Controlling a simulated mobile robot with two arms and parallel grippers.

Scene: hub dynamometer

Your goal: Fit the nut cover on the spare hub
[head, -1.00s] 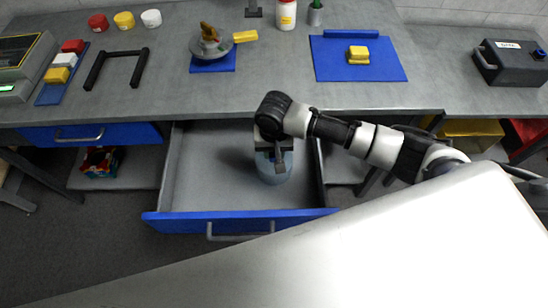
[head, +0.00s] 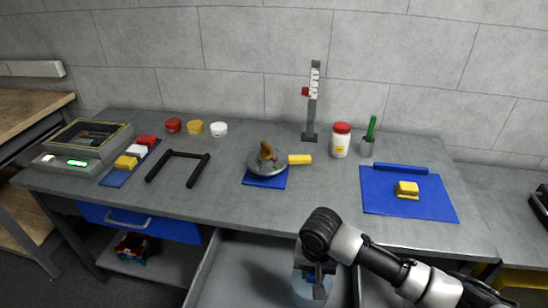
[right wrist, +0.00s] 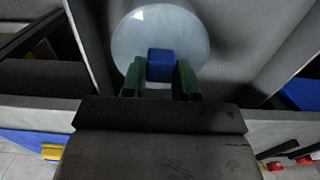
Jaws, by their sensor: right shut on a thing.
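The nut cover appears to be the pale, bluish round piece with a blue knob (right wrist: 161,66) in the right wrist view. Its pale body (right wrist: 190,30) shows below the fingers; in the head view it shows in part (head: 303,290) in the open drawer. My right gripper (right wrist: 161,80) is shut on the knob, one green-padded finger on each side. In the head view the right gripper (head: 318,280) points down into the drawer. A grey metal disc (head: 262,166), probably the spare hub, sits on a blue mat with an orange-brown piece on top. My left gripper is not in view.
The open drawer (head: 245,262) lies under the table's front edge. A yellow handle (head: 300,159) is beside the disc. A black U-shaped frame (head: 187,154), a gauge stand (head: 313,100), a red-capped bottle (head: 340,142) and a blue mat with a yellow block (head: 407,189) stand around. Table front is clear.

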